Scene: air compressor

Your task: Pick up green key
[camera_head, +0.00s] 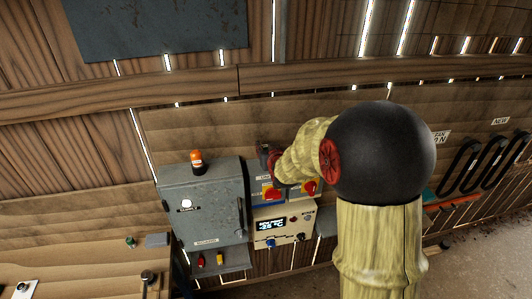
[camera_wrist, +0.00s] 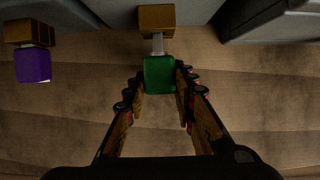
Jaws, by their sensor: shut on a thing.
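The green key (camera_wrist: 159,75) has a square green head and a silver shank in the wrist view. Its shank reaches up to a brass-coloured block (camera_wrist: 157,17) at the top, and I cannot tell how far it goes in. My gripper (camera_wrist: 161,79) is shut on the green head, one finger on each side. In the head view my arm hides the key and most of my gripper.
A purple key (camera_wrist: 33,65) with its own brass block (camera_wrist: 28,32) is at the left. Grey box edges flank the top. In the head view a grey cabinet (camera_head: 203,205) with an orange lamp (camera_head: 197,161) and a control panel (camera_head: 284,226) stand by the wooden wall.

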